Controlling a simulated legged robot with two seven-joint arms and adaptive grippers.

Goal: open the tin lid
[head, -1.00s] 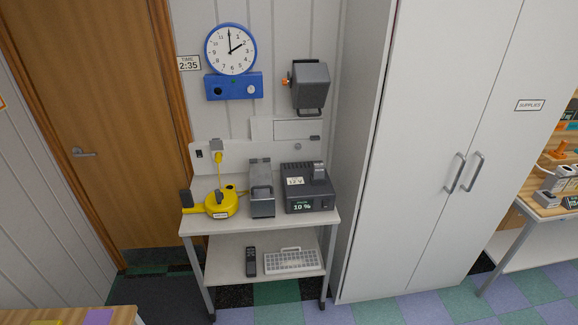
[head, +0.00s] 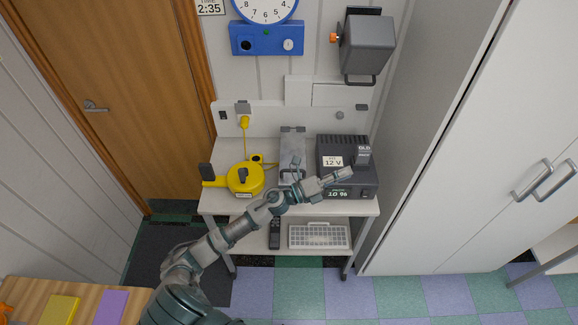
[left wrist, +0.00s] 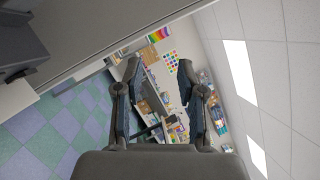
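A long grey metal box (head: 293,143), which looks like the tin, stands on the top shelf of the small white cart in the head view. Its top looks closed, and its front end is partly hidden behind my left gripper. My left gripper (head: 343,177) is in front of the box and the dark power unit, pointing right. The left wrist view shows its two fingers (left wrist: 159,68) apart with nothing between them. The tin cannot be made out in that view. My right gripper is not in view.
The dark power unit (head: 347,150) stands right of the box and a yellow cable reel (head: 246,180) left of it. A grey wall box (head: 366,45) hangs above. A keyboard (head: 318,236) and remote (head: 275,234) lie on the lower shelf. A tall white cabinet (head: 470,130) stands at right.

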